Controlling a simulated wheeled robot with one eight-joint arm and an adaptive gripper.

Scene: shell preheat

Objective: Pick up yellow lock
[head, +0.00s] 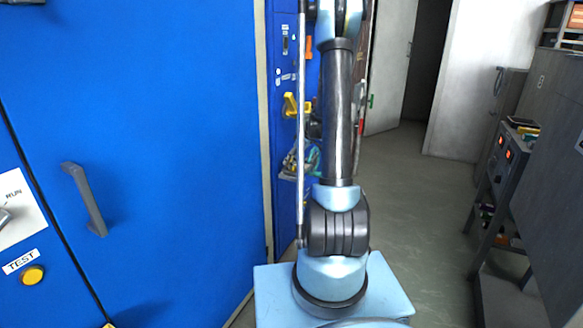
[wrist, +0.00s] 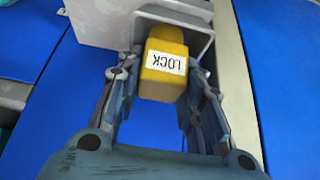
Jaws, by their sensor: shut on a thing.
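The yellow lock (wrist: 164,74) is a block with a rounded top and a white label reading LOCK, upside down in the wrist view. It sits between the two fingers of my gripper (wrist: 166,70), which is shut on it. The lock is still close against a grey bracket (wrist: 118,22) on a blue surface. Whether it is fastened to the bracket or only beside it, I cannot tell. In the head view my gripper is out of sight.
A blue cabinet door (head: 150,110) with a grey handle (head: 84,199) fills the left. A yellow handle-like part (head: 290,105) shows on a blue panel behind my arm. Grey floor (head: 420,210) is open to the right, up to a dark rack (head: 503,170).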

